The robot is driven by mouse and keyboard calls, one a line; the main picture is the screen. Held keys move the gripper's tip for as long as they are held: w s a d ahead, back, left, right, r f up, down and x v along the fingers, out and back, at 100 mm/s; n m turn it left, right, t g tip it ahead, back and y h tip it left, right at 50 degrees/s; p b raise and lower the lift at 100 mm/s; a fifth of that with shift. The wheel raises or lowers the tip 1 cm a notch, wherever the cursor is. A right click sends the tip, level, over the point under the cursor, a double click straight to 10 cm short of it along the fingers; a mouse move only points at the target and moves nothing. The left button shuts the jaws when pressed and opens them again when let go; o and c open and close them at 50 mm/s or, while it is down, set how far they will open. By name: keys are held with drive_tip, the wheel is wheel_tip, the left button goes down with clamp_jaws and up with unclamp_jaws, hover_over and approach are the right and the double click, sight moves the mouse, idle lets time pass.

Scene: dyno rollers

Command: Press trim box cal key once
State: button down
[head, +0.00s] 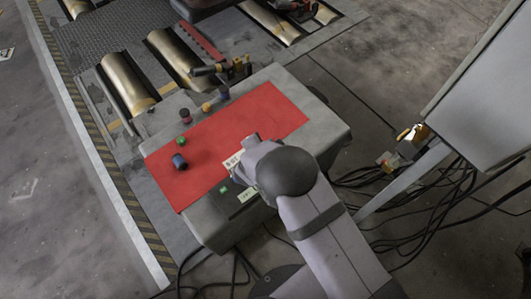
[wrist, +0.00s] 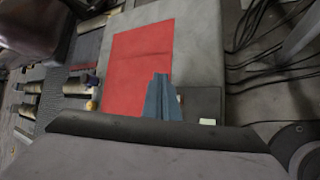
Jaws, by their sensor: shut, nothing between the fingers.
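The trim box looks to be the dark, low box (head: 232,204) on the near edge of the bench. A green key (head: 223,189) and a pale label (head: 246,195) show on it. In the wrist view the dark box (wrist: 205,100) lies right of the fingers, with a pale label (wrist: 207,122). Which key is the cal key cannot be read. My gripper (head: 250,141) is over the bench beside the box, partly hidden by my own wrist. In the wrist view its blue fingers (wrist: 161,76) are shut and empty, over the edge between mat and box. Contact cannot be told.
A red mat (head: 275,105) covers much of the grey bench (head: 325,125). On it stand a green piece (head: 182,141) and a dark blue cylinder (head: 179,162). Several small items stand along the far edge. Metal rollers (head: 128,85) lie beyond. Cables (head: 440,190) run on the floor at right.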

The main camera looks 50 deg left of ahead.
drive_tip(key=shift+s+a+n, duration=0.3)
drive_tip(key=shift+s+a, duration=0.1)
drive_tip(key=shift+s, duration=0.3)
drive_tip(key=shift+f, duration=0.1)
wheel_tip(320, 180, down, 7)
drive_tip(key=b, duration=0.4)
drive_tip(key=shift+f, duration=0.2)
drive_tip(key=shift+f+b, duration=0.65)
drive_tip(key=shift+b, duration=0.2)
drive_tip(key=shift+f+b, duration=0.75)
drive_tip(key=shift+b, duration=0.35)
idle(1.9)
idle(0.3)
drive_tip(key=shift+r+p, duration=0.4)
drive_tip(key=shift+r, duration=0.4)
drive_tip(key=shift+r, duration=0.1)
